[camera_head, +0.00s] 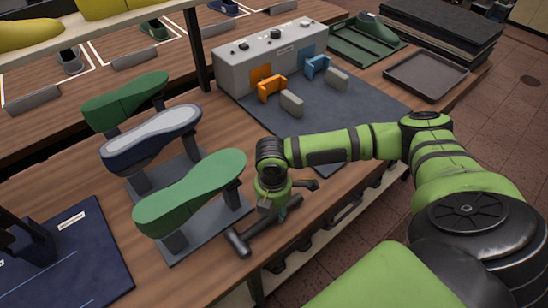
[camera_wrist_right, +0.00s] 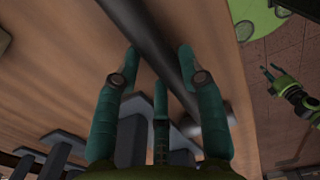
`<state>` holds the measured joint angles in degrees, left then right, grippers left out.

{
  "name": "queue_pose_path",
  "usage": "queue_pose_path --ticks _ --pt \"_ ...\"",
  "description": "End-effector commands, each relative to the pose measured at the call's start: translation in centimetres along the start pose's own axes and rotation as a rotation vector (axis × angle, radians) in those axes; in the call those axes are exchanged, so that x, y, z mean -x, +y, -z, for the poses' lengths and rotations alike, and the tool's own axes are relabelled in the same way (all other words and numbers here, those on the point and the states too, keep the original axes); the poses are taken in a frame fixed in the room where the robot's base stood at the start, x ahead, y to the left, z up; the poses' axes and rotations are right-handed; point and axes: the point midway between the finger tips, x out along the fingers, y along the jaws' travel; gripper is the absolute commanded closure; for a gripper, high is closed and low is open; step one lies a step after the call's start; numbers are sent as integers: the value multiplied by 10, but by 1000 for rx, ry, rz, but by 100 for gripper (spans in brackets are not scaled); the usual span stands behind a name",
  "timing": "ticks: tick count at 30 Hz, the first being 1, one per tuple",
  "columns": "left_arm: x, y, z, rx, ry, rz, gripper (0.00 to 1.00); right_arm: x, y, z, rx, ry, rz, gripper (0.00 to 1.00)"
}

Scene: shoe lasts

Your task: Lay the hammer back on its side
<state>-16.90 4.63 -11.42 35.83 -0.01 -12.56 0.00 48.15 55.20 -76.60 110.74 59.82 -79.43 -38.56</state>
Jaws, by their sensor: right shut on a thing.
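The hammer has a dark head (camera_head: 237,243) and a dark handle (camera_head: 294,204). It is at the table's front edge, in front of the green shoe form, with the handle slanting up to the right. My right gripper (camera_head: 280,212) points down over the handle and is shut on it. I cannot tell whether the hammer touches the table. My left gripper (camera_wrist_right: 270,74) is small at the right of that view, its fingers apart and empty.
A green sole-up last (camera_head: 190,195) and a navy one (camera_head: 150,140) stand on grey stands just left of the hammer. A dark blue mat (camera_head: 95,255) lies front left. A grey control box (camera_head: 270,60) and a tray (camera_head: 425,78) are farther back.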

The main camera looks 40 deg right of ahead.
Motion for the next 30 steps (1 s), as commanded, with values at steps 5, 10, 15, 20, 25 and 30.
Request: queue_pose_path --ticks 5,10,15,20,25,30 --pt "0 1 -6 0 -9 -1 60 0 1 0 0 1 -2 93" --pt "0 2 -8 0 -13 -2 60 0 1 0 0 1 -2 32" --pt "0 2 -8 0 -14 -2 60 0 1 0 0 1 -2 32" --pt "0 2 -9 0 -14 -3 60 -1 0 0 0 0 0 32" --pt "0 2 -8 0 -13 -3 60 14 1 0 -1 1 -4 32" --pt "0 2 -7 0 -12 -2 60 49 2 0 0 1 -7 32"
